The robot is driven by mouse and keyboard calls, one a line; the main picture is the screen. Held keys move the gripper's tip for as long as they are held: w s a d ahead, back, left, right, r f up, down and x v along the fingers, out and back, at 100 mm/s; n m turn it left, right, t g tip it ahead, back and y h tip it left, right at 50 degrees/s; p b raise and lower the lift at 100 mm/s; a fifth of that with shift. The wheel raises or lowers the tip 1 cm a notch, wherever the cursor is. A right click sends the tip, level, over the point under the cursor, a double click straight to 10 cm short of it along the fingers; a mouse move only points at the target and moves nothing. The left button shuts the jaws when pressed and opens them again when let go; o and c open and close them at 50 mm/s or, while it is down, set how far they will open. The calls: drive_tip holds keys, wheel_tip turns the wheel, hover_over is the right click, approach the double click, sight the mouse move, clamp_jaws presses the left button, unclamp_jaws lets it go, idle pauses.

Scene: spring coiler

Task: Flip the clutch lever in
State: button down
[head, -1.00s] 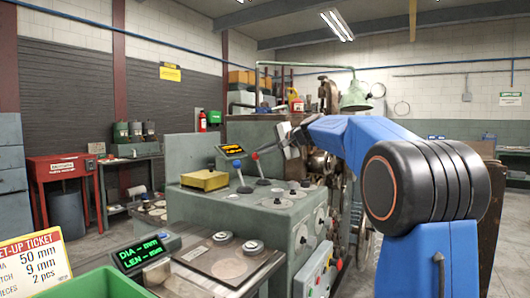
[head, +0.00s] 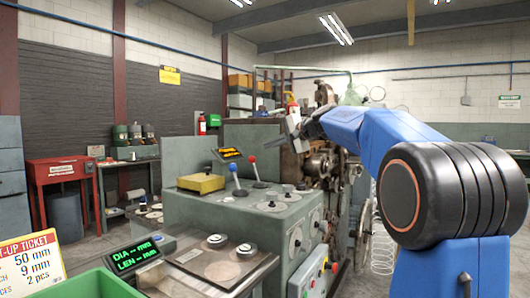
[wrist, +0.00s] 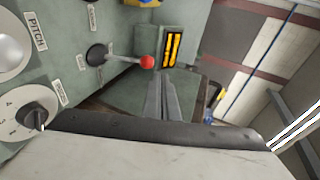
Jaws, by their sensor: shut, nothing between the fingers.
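A lever with a red knob (head: 252,158) and a black base stands on the green machine top; it also shows in the wrist view (wrist: 147,62), its rod lying sideways in that picture. A lever with a blue knob (head: 233,167) stands to its left and leans left. I cannot read which one is the clutch lever. My gripper (head: 278,136) is shut and empty, above and to the right of the red knob. In the wrist view its fingers (wrist: 163,84) look close to the red knob, apparently apart from it.
The green machine top holds a yellow box (head: 201,183) and several dials. A small display with orange text (head: 230,154) stands behind the levers. A black dial (wrist: 35,117) is near my wrist. Coiling parts (head: 320,160) are right of the machine top.

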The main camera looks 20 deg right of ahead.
drive_tip(key=r+v, duration=0.1)
drive_tip(key=v, duration=0.5)
drive_tip(key=shift+r, duration=0.15)
idle(0.3)
